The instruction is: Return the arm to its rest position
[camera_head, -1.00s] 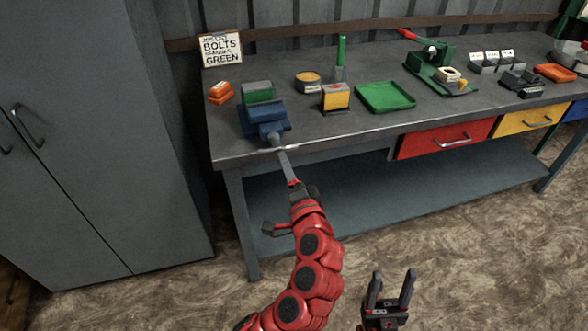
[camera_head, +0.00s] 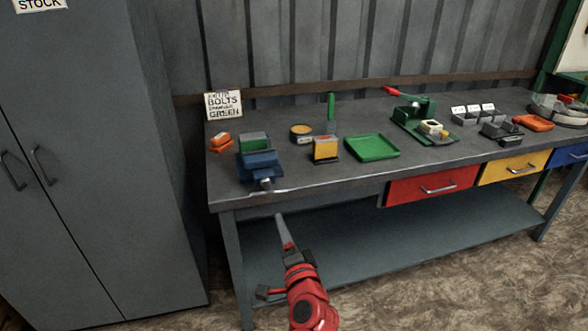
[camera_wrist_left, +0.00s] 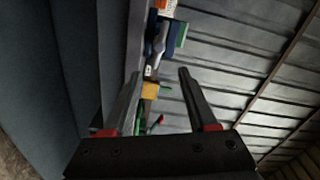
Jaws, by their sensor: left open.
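My left gripper (camera_head: 281,226) reaches up from the bottom of the head view on its red arm (camera_head: 310,302). It is seen edge-on in front of the workbench (camera_head: 310,178), below the front edge in the picture and apart from the blue vise (camera_head: 260,168). In the left wrist view its two dark fingers (camera_wrist_left: 160,74) stand apart with nothing gripped between them. The vise and a yellow block (camera_wrist_left: 150,90) show beyond the fingers there. My right gripper is not in view.
A grey cabinet (camera_head: 95,150) stands left of the bench. On the bench are a green tray (camera_head: 372,147), a yellow-fronted box (camera_head: 325,150), a green press with a red handle (camera_head: 412,118) and orange blocks (camera_head: 220,142). The floor (camera_head: 430,290) in front is open.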

